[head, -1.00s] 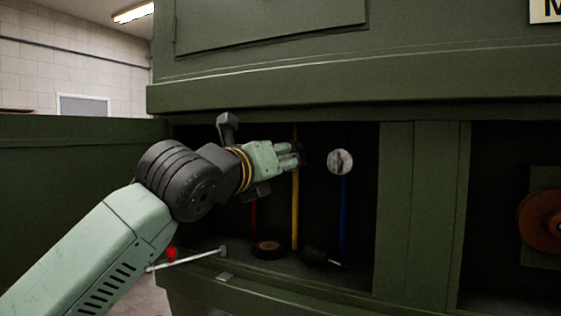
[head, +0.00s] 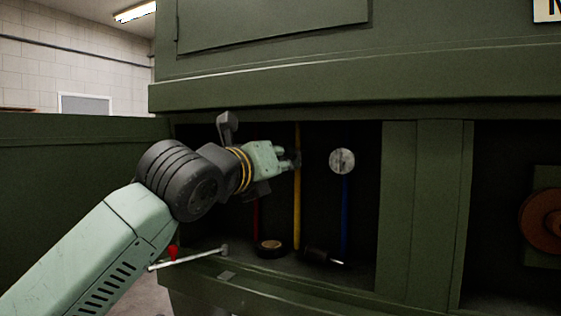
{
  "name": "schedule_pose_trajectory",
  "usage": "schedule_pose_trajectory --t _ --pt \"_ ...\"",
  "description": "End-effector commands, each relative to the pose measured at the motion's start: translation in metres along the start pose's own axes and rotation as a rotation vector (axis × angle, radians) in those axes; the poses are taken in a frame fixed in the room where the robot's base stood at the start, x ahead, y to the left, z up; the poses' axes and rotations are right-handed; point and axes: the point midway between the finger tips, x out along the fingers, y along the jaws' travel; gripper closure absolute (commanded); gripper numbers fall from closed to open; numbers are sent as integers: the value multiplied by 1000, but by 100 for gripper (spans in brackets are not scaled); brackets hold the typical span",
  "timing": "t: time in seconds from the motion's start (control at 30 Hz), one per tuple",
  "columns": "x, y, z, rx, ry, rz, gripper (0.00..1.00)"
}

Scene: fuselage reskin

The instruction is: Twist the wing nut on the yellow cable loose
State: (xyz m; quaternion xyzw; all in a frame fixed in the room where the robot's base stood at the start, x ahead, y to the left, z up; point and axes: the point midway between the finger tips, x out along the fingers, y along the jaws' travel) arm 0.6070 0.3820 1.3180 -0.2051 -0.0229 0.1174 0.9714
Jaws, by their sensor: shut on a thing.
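The yellow cable (head: 297,205) hangs upright inside the dark open bay, between a red cable and a blue one. My gripper (head: 296,160) reaches in from the left at the upper part of the yellow cable. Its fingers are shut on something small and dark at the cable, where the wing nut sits. The wing nut itself is mostly hidden by the fingers and the shadow, so its turn cannot be made out.
The blue cable (head: 345,215) hangs to the right under a round pale disc (head: 342,160). The red cable (head: 256,220) is left. A dark roll (head: 270,248), a dark cylinder (head: 322,257) and a rod (head: 188,258) lie along the bay's lower edge.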

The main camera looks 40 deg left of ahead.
Motion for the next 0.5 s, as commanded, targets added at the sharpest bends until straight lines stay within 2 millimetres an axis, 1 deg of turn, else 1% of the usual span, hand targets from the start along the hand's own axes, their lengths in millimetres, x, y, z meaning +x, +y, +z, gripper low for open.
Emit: schedule_pose_trajectory --t 0.03,0.17,0.3,0.5 --pt "0 -7 1 5 -3 -13 100" --pt "0 -7 -2 43 -4 -16 100" --pt "0 -7 -5 173 -7 -18 100" --pt "0 -9 -2 359 -7 -19 100"
